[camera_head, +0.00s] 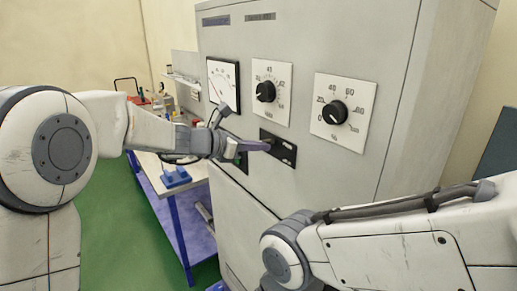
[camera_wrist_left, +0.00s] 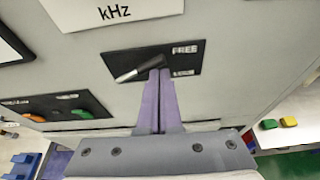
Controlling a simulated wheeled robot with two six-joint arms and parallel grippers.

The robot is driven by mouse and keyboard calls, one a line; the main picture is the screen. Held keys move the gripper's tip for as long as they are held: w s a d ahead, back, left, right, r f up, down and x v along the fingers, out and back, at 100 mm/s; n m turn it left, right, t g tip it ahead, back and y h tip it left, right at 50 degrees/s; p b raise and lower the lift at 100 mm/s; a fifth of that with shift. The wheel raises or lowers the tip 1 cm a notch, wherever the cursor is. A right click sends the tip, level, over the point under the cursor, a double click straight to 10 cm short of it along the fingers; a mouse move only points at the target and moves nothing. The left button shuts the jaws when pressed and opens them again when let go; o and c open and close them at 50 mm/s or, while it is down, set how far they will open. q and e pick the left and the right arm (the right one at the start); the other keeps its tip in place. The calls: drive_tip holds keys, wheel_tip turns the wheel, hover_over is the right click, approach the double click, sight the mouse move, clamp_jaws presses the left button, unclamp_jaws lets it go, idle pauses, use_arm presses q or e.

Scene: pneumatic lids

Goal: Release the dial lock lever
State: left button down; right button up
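The dial lock lever (camera_wrist_left: 140,70) sits on a black plate (camera_wrist_left: 187,62) marked FREE at the top and a second word, hard to read, below it. The lever has a silver part and a black part and slants up to the right, its black end near the fingertips. My left gripper (camera_wrist_left: 160,73) has its purple fingers together, right at that black end; I cannot tell whether they touch it. In the head view the left gripper (camera_head: 266,146) reaches the plate (camera_head: 287,152) from the left and hides part of it. My right gripper is out of view.
On the grey cabinet (camera_head: 330,55) are a meter (camera_head: 223,80) and two knob dials (camera_head: 265,91) (camera_head: 335,112). The wrist view shows a panel with orange and green buttons (camera_wrist_left: 55,108). A bench (camera_head: 160,185) stands left of the cabinet. My right arm fills the lower right.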

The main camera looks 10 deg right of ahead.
use_arm(q)
drive_tip(key=s+a+b, duration=0.5)
drive_tip(key=a, duration=0.5)
drive_tip(key=shift+s, duration=0.35)
